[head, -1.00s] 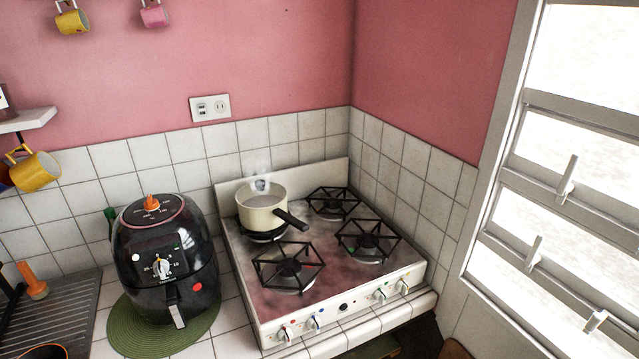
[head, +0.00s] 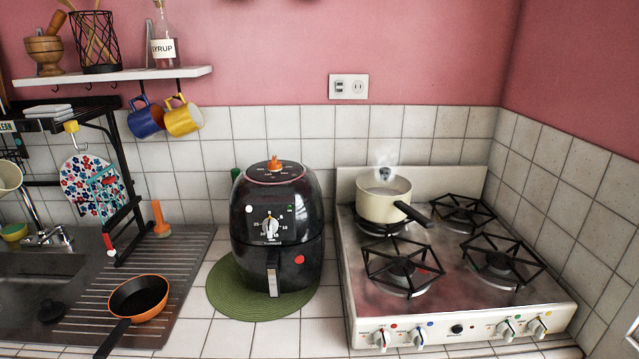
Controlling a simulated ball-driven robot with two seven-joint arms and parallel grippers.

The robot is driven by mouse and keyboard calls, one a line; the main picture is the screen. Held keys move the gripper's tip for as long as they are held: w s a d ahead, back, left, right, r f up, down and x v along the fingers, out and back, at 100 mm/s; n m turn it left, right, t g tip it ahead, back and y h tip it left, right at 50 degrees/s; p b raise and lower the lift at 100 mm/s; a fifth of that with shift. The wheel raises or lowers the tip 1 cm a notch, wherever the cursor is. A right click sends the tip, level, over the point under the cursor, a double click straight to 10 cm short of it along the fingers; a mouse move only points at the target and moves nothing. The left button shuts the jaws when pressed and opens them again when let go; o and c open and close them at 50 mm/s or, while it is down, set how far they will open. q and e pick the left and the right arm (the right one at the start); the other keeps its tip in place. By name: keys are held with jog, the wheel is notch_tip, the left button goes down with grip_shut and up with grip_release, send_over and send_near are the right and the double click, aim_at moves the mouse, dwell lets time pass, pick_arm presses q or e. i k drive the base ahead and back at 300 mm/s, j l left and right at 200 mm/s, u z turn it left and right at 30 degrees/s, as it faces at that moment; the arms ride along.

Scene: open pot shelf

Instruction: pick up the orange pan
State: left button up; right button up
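The orange pan (head: 152,311) sits on the ribbed draining board at the lower left of the head view. It has an orange outside, a dark inside, and a black handle that points toward the lower left. Nothing covers it. Neither of my grippers shows in this view.
The sink (head: 25,290) lies left of the pan, with a dish rack (head: 122,180) behind. A black air fryer (head: 268,215) stands on a green mat (head: 232,302) to the right. A steaming cream pot (head: 372,207) sits on the stove (head: 470,310). A shelf (head: 120,76) hangs above.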

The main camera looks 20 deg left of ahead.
aim_at(138, 300)
jog(key=u, duration=1.95)
